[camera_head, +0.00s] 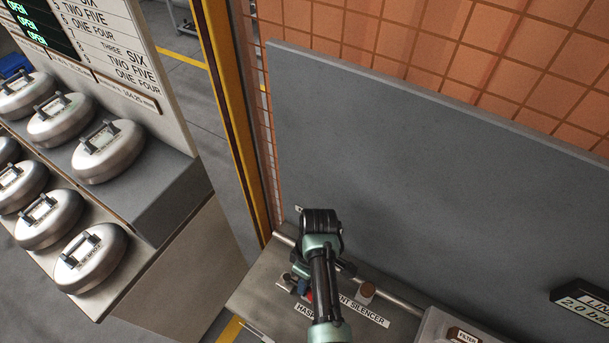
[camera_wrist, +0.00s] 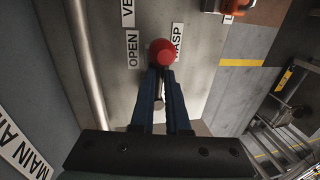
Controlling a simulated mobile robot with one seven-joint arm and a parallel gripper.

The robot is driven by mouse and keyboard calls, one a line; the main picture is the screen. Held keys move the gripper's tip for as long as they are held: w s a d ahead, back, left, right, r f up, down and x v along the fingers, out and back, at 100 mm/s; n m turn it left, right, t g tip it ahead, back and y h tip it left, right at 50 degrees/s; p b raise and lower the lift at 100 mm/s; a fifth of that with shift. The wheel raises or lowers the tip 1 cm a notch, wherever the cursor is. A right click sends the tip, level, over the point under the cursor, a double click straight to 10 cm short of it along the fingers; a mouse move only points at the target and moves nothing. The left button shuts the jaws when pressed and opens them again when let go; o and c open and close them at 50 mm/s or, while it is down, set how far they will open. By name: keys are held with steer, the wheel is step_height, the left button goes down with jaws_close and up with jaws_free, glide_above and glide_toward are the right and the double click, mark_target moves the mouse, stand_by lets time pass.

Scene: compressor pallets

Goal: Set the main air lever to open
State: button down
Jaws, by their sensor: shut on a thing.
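The main air lever shows as a red ball knob (camera_wrist: 161,52) at my fingertips in the wrist view. In the head view only a small red part (camera_head: 309,296) of it shows, beside my arm. My gripper (camera_wrist: 162,72) is shut on the lever, its two blue fingers close together. An OPEN label (camera_wrist: 132,49) is just left of the knob, and a HASP label (camera_wrist: 178,42) is just right of it. A MAIN AIR label (camera_wrist: 24,155) is at the lower left. The lever's pivot is hidden.
A pipe (camera_wrist: 85,60) runs along the bench beside the lever. A grey upright panel (camera_head: 430,180) stands behind the bench. A brown knob (camera_head: 366,291) sits right of my arm. Rounded metal canisters (camera_head: 107,152) stand on a stepped rack at the left.

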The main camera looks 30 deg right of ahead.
stand_by(0.4)
steer(key=c, duration=0.9)
jaws_free()
steer(key=shift+r, duration=0.1)
steer(key=r, duration=0.4)
steer(key=d+r, duration=0.1)
steer(key=r, duration=0.3)
steer(key=w+d+r, duration=0.1)
steer(key=r, duration=0.3)
steer(key=shift+w+d+r, duration=0.1)
steer(key=shift+d+r, duration=0.05)
steer(key=shift+r, duration=0.15)
